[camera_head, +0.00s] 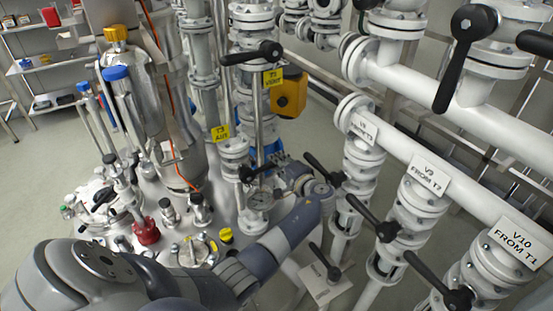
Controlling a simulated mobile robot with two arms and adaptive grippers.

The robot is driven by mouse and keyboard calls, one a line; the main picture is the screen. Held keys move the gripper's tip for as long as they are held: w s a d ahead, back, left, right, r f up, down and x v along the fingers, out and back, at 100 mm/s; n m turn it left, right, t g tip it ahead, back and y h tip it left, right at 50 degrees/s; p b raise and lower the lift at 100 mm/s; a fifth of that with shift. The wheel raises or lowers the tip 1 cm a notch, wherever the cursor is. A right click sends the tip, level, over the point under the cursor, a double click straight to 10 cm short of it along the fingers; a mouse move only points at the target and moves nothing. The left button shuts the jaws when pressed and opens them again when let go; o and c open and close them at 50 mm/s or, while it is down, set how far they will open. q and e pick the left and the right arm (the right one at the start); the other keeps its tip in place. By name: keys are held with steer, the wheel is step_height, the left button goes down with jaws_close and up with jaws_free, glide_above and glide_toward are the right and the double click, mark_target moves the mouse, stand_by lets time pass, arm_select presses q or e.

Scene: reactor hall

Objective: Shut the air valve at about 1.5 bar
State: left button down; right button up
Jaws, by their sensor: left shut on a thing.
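The yellow air label (220,132) hangs on the white pipework above the reactor lid. Just right of and below it is the air valve's black handle (252,171). A round pressure gauge (260,199) sits below the handle; its needle is too small to read. My left arm reaches in from the lower left and bends back at the right of the gauge. My left gripper (272,168) is shut on the black handle, with its fingertips partly hidden by dark parts around them. My right gripper is out of view.
Another black lever (252,54) sits above, beside a second yellow label (273,77). White pipes with several black-handled valves and the V9 label (430,174) crowd the right. A silver vessel (130,70), a red knob (146,231) and lid fittings stand at the left.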

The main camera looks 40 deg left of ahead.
arm_select(q)
steer(key=shift+s+d+f+m, duration=0.1)
steer(key=shift+d+f+m, duration=0.15)
steer(key=shift+f, duration=0.3)
steer(key=shift+d+f+m, duration=0.15)
steer(key=shift+f+m, duration=0.1)
steer(key=shift+f, duration=0.3)
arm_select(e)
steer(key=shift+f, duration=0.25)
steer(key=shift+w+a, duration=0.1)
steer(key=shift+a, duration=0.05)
arm_select(q)
steer(key=c, duration=1.6)
jaws_free()
steer(key=shift+o, duration=0.7)
steer(key=shift+r, duration=0.4)
steer(key=shift+d, duration=0.15)
steer(key=v, duration=1.1)
steer(key=shift+d, duration=0.4)
